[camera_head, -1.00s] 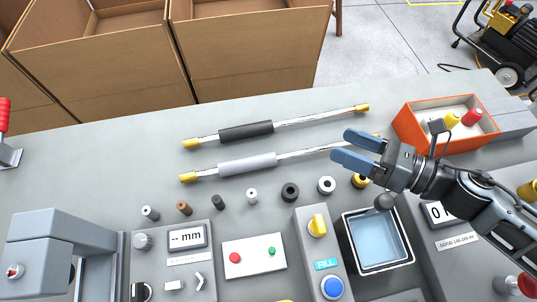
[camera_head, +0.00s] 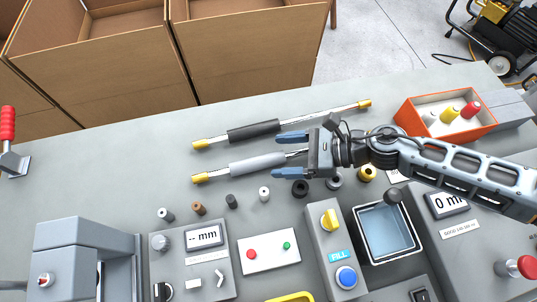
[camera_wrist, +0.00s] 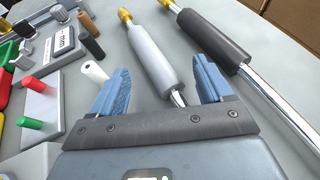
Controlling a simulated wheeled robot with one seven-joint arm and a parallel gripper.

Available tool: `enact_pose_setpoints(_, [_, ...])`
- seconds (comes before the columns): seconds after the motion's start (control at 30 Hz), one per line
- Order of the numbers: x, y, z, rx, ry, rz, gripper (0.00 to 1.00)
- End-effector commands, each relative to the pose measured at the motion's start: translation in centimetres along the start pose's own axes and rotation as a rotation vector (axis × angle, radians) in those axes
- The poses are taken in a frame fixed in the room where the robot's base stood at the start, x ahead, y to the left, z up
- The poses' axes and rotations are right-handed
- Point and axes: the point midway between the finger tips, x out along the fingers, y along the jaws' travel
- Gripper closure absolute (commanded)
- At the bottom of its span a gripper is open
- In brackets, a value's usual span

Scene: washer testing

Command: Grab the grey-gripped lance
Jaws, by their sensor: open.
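The grey-gripped lance (camera_head: 257,163) lies on the bench, with a light grey sleeve, a yellow tip at its left end and a metal rod running right under my gripper. The black-gripped lance (camera_head: 254,131) lies behind it, roughly parallel. My gripper (camera_head: 291,154) is open, its blue fingers pointing left, one on each side of the grey lance's rod end. In the wrist view the grey sleeve (camera_wrist: 150,60) runs up and away between the open fingers (camera_wrist: 160,88), and the black sleeve (camera_wrist: 213,45) is to the right. My gripper hides the grey lance's right end.
Several small cylinders and rings, including a white one (camera_head: 264,193), stand in front of the lances. An orange box (camera_head: 408,115) with coloured bottles is at the right. A meter panel, button panels and a water basin (camera_head: 415,250) line the front. Cardboard boxes (camera_head: 255,60) stand behind.

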Motion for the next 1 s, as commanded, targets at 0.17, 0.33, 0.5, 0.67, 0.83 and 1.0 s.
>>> enact_pose_setpoints(0.17, [1.6,-0.1,0.0,0.002,0.000,-0.001,0.21])
enact_pose_setpoints(0.33, [1.8,-0.1,-0.1,0.001,0.000,-0.002,0.21])
enact_pose_setpoints(0.5, [1.8,-0.1,0.0,0.002,0.000,-0.002,0.30])
enact_pose_setpoints(0.67, [1.8,-0.1,0.0,0.002,0.000,-0.002,0.45])
enact_pose_setpoints(0.83, [1.8,0.0,0.0,0.002,0.000,-0.001,0.61])
enact_pose_setpoints(1.0, [1.8,0.0,0.0,0.002,-0.001,-0.001,0.78])
